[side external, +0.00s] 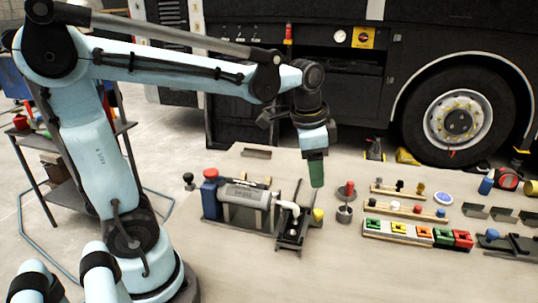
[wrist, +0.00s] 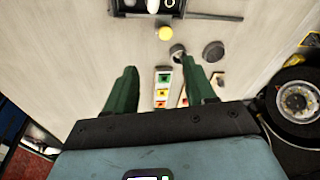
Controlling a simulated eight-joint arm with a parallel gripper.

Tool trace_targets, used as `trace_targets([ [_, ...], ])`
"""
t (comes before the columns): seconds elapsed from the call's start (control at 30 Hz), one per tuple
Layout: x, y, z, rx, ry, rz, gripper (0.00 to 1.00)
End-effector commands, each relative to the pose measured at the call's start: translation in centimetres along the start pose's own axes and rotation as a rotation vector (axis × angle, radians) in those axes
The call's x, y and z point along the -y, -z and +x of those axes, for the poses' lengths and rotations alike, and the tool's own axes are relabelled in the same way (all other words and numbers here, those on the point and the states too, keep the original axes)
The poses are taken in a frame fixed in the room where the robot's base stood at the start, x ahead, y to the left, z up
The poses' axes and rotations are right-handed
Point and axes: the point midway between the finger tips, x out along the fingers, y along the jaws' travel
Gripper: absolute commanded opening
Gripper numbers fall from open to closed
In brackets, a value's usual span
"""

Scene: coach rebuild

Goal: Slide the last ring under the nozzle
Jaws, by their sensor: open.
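My gripper (side external: 316,170) hangs above the bench, to the right of the nozzle and apart from everything on it. In the wrist view its green fingers (wrist: 161,72) are spread with nothing between them. A white bent nozzle (side external: 289,207) comes off a grey cylinder (side external: 245,195) with a blue end and points down over a black holder (side external: 294,237). A small grey cup-like round piece (side external: 344,213) stands to the right of the holder; it also shows in the wrist view (wrist: 178,50). I cannot tell which piece is the last ring.
A yellow ball-like knob (side external: 318,215) stands beside the holder. A strip of coloured square blocks (side external: 398,228) and racks of small parts lie to the right. Bare bench lies in front. A large wheel (side external: 458,117) of the coach is behind.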

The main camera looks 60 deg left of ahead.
Motion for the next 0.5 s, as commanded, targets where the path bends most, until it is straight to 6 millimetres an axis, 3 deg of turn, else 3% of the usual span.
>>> trace_targets([
  [0.2,2.1,1.8,1.2,0.113,-0.088,0.179,0.55],
  [0.5,2.7,2.2,2.2,0.156,-0.135,0.26,0.55],
])
